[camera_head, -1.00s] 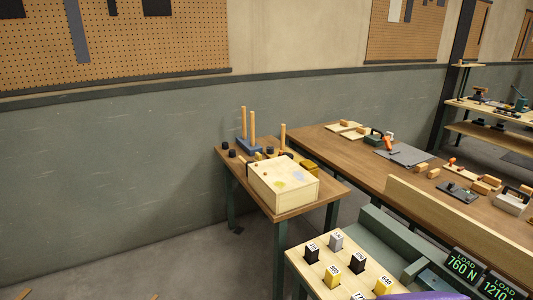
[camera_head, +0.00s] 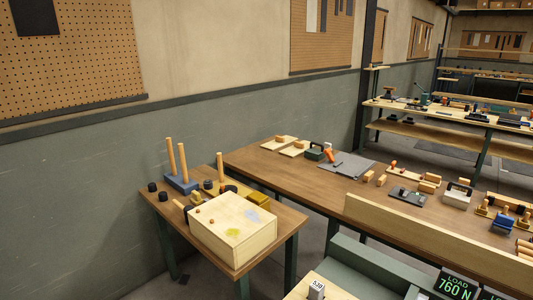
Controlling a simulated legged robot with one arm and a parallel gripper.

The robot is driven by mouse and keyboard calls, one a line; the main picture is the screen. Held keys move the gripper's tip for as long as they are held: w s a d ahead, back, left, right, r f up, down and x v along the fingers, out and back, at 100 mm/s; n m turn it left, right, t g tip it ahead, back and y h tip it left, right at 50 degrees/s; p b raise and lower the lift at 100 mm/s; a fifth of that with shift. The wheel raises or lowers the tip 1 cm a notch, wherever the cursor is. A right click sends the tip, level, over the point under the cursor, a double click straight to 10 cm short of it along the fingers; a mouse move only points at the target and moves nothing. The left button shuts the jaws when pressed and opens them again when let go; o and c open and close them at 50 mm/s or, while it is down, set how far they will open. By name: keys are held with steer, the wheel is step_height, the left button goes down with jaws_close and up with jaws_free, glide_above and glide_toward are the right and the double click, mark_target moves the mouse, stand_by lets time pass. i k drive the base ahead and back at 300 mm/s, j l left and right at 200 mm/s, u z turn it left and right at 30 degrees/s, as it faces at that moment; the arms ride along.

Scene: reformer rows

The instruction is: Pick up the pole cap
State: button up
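Several small black round pieces stand on the small wooden table (camera_head: 283,236); they look like caps, but I cannot tell which is the pole cap. Two sit at its back left, one black piece (camera_head: 152,187) and another (camera_head: 163,197) beside it. A third black piece (camera_head: 208,184) is right of the blue base (camera_head: 181,184), which holds two upright wooden poles (camera_head: 184,160). Another wooden pole (camera_head: 220,167) stands further right. My gripper is not in view.
A pale wooden box (camera_head: 235,250) covers much of the small table's front. A yellow block (camera_head: 258,200) sits behind it. A long workbench (camera_head: 300,185) with tools adjoins on the right. A green-grey fixture (camera_head: 355,265) with a load display (camera_head: 457,284) is at the lower right.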

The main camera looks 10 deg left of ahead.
mark_target(162, 195)
steer(key=i+j, duration=0.25)
steer(key=j, duration=0.3)
steer(key=i+j, duration=0.25)
steer(key=j, duration=0.3)
steer(key=i+j, duration=0.25)
steer(key=j, duration=0.3)
steer(key=i+j, duration=0.25)
steer(key=j, duration=0.3)
steer(key=i+j, duration=0.25)
steer(key=j, duration=0.3)
steer(key=i+j, duration=0.25)
steer(key=j, duration=0.3)
steer(key=i+j, duration=0.25)
steer(key=j, duration=0.3)
steer(key=i+j, duration=0.25)
steer(key=j, duration=0.3)
